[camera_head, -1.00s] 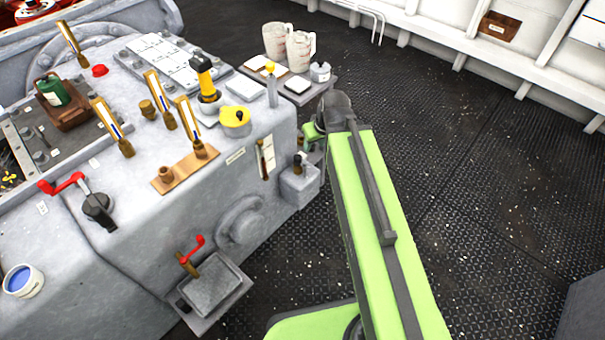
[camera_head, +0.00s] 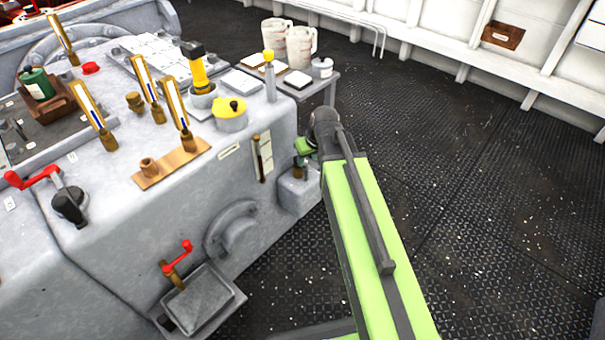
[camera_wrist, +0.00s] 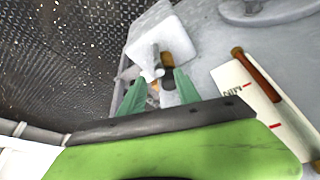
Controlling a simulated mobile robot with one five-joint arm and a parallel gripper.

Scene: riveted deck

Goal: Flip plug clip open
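A small grey box (camera_head: 298,190) juts from the right end of the grey machine, with a dark and brass plug fitting (camera_head: 299,170) on top. In the wrist view the fitting shows as a dark part (camera_wrist: 167,75) with a pale grey lever-like piece (camera_wrist: 155,62) beside it, likely the clip. My gripper (camera_wrist: 157,90) has its two green fingers apart, pointing at the fitting, with nothing clearly held between them. I cannot tell whether the fingers touch it. In the head view my gripper (camera_head: 308,148) is mostly hidden behind my arm.
A gauge strip marked MIN (camera_wrist: 262,105) with a brown rod lies right of my gripper in the wrist view. A side table (camera_head: 318,85) with jugs stands behind. A red-handled crank (camera_head: 176,258) is at lower left. Dark deck plating (camera_head: 460,170) is open at right.

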